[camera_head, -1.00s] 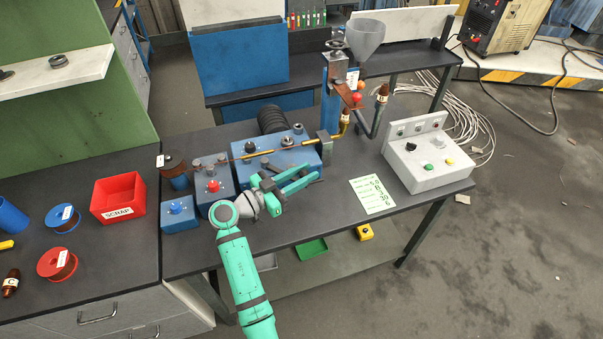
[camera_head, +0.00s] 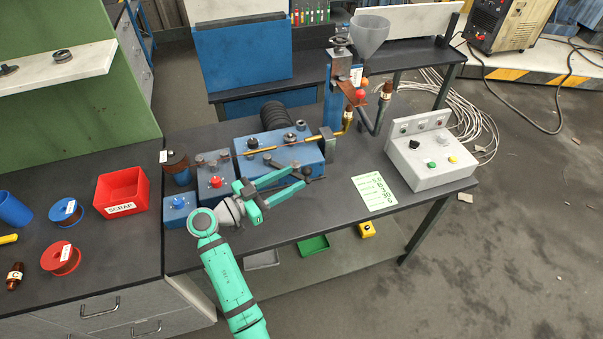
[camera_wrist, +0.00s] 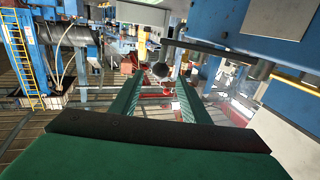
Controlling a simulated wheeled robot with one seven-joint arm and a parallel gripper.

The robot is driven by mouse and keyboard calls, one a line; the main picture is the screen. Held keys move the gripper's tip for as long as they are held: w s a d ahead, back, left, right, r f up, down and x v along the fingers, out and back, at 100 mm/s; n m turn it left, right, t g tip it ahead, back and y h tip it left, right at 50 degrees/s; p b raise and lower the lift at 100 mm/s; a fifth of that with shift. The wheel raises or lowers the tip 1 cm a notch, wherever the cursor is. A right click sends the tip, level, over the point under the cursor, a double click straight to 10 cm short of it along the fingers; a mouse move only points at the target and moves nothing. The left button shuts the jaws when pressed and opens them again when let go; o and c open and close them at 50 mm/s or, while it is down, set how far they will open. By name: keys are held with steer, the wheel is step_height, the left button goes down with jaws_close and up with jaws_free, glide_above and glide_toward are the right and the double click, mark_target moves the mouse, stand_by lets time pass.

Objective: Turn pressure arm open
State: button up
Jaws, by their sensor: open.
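The blue machine (camera_head: 312,153) stands on the dark bench, with a yellow rod running along its top. A dark lever, which looks like the pressure arm (camera_head: 285,168), lies along its front side. My gripper (camera_head: 297,177) is open in front of the machine, its two green fingers reaching right toward the lever's end. In the wrist view a dark round knob (camera_wrist: 160,70) shows between the fingertips (camera_wrist: 160,80); I cannot tell if they touch it. A dark bar (camera_wrist: 195,48) runs right from above the knob toward the blue machine.
A blue box with a red button (camera_head: 215,182) and a smaller blue box (camera_head: 178,210) stand left of my gripper. A green note sheet (camera_head: 374,191) and a grey control box (camera_head: 431,165) are at right. The bench front between is clear.

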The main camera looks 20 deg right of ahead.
steer(key=shift+v, duration=2.3)
steer(key=shift+d, duration=0.15)
